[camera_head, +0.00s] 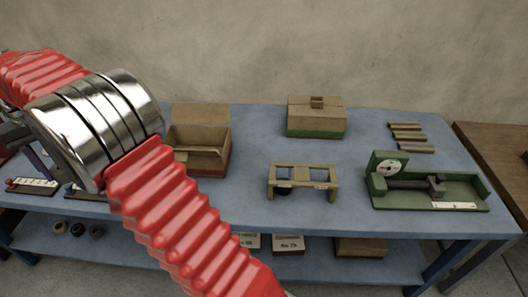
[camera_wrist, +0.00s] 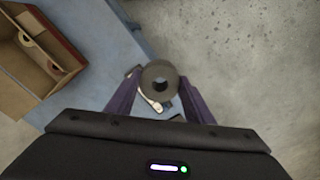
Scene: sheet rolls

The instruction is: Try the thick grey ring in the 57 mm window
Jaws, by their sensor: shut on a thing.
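In the wrist view, my gripper (camera_wrist: 160,85) has its two purple fingers shut on a thick grey ring (camera_wrist: 160,67). The ring's round face and central hole point toward the camera, with the blue table edge and floor behind it. In the head view the ring is not seen, and my red arm covers much of the left side. A wooden stand with two window openings (camera_head: 304,166) is on the blue table, right of my arm. Small labels sit on its front, too small to read, so I cannot tell which window is 57 mm. A dark thing shows beneath the left window.
An open wooden box (camera_head: 201,115) stands behind my arm; it also shows in the wrist view (camera_wrist: 62,92). A lidded green-based box (camera_head: 315,125), several sticks (camera_head: 408,136) and a green measuring device (camera_head: 462,197) are on the table (camera_head: 370,150). Dark rings (camera_head: 77,229) lie on the lower shelf.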

